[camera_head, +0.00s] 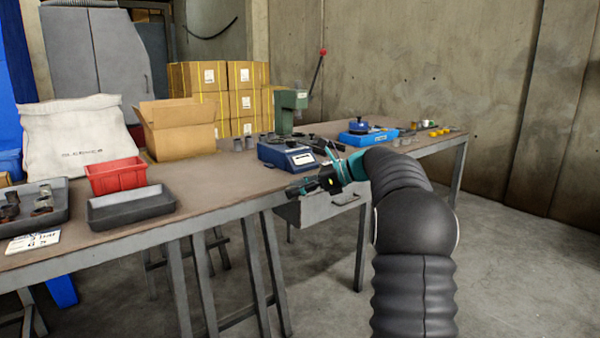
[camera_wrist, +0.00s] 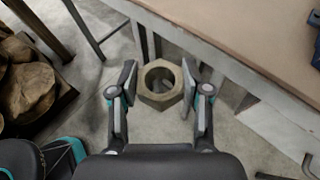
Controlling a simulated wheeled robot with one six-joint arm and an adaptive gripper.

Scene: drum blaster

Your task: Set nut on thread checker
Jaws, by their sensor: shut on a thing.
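A brass-brown hex nut (camera_wrist: 160,101) with a round hole is in the wrist view, between the two fingers of my gripper (camera_wrist: 159,80). My gripper is shut on it, and the nut is held above the floor beside the table edge. In the head view my gripper (camera_head: 316,184) is at the table's front edge, and the nut there is too small and dark to make out. A blue device with a pale display (camera_head: 288,155) stands on the table just behind my gripper. I cannot tell whether it or the blue unit (camera_head: 366,134) further right is the thread checker.
The table (camera_head: 215,178) has a metal front edge with an open drawer (camera_head: 318,208) below. A green press (camera_head: 287,110), cardboard box (camera_head: 178,128), red bin (camera_head: 115,177) and grey tray (camera_head: 131,208) stand on it. Small parts lie at the right.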

